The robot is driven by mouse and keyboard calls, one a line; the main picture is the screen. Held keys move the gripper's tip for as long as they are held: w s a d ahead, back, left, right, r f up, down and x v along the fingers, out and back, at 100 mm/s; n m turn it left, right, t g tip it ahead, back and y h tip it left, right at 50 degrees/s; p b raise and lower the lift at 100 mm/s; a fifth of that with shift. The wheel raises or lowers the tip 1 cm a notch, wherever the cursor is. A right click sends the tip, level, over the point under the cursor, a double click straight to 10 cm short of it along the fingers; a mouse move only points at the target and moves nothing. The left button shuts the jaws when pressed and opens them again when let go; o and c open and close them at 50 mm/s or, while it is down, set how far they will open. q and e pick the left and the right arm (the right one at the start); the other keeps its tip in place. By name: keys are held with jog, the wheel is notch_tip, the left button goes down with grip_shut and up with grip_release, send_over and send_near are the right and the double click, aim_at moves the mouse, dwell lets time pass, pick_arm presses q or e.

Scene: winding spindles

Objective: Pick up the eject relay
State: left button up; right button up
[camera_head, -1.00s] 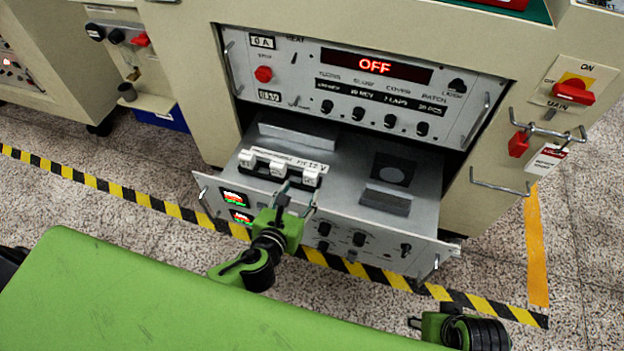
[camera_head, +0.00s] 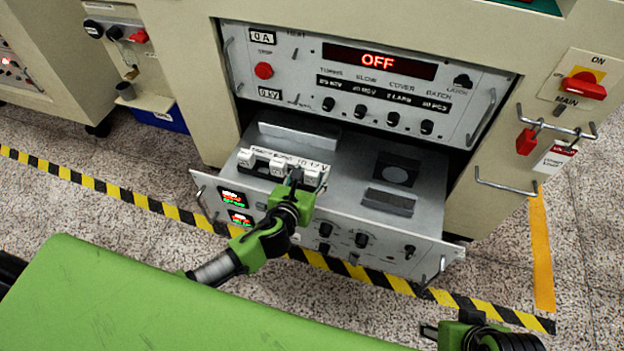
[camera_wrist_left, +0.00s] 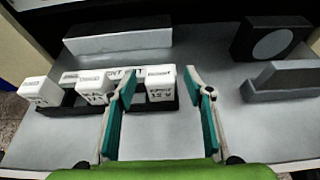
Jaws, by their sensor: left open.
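Three white block relays stand in a row in a dark socket strip (camera_wrist_left: 190,107) inside the pulled-out drawer (camera_head: 340,200). They are the left relay (camera_head: 245,158), middle relay (camera_head: 277,167) and right relay (camera_head: 311,178). In the left wrist view the right relay (camera_wrist_left: 161,84) shows between the fingertips; its printing is only partly legible, and I cannot tell which relay is the eject one. My left gripper (camera_head: 296,182) is open and empty, in front of the right relay; contact is not visible. My right gripper (camera_head: 432,331) is at the bottom right, away from the drawer, its jaws unclear.
A long grey block (camera_head: 312,138) lies behind the relays. A dark square part with a round disc (camera_head: 396,173) and a grey block (camera_head: 388,202) sit right in the drawer. The upper panel (camera_head: 365,85) reads OFF and overhangs the drawer's back. A green surface (camera_head: 150,300) fills the lower left.

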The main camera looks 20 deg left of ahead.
pick_arm(q)
jog(key=c, duration=1.2)
jog(key=shift+r, duration=0.2)
